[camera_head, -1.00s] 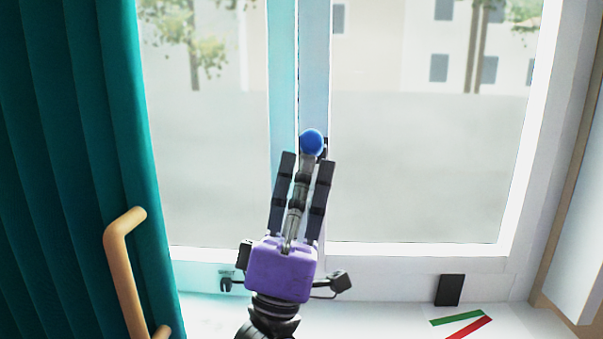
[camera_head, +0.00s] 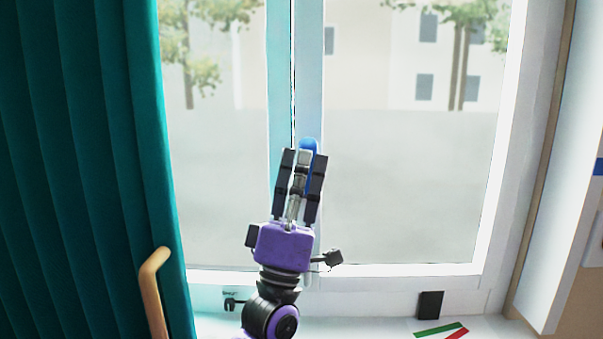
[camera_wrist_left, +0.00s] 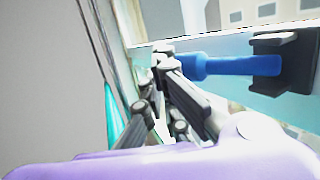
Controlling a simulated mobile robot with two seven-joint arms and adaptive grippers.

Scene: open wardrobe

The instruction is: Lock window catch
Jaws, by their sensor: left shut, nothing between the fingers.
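The window catch (camera_head: 308,145) is a blue handle on the pale middle frame of the window. In the head view its top shows just above my left gripper's fingertips, and the rest is mostly hidden behind the fingers. In the left wrist view the blue handle (camera_wrist_left: 235,65) runs out from a dark mount (camera_wrist_left: 290,62) on the frame. My left gripper (camera_head: 304,157) is shut and empty, its fingertips right by the handle. In the wrist view the fingertips (camera_wrist_left: 165,58) overlap the handle's free end; I cannot tell whether they touch. My right gripper is not in view.
A teal curtain (camera_head: 90,150) hangs at the left, with a curved wooden handle (camera_head: 152,290) in front. A dark block (camera_head: 430,304) stands at the lower right near green and red strips (camera_head: 442,329) on the white sill. A pale panel with a wooden edge is at the right.

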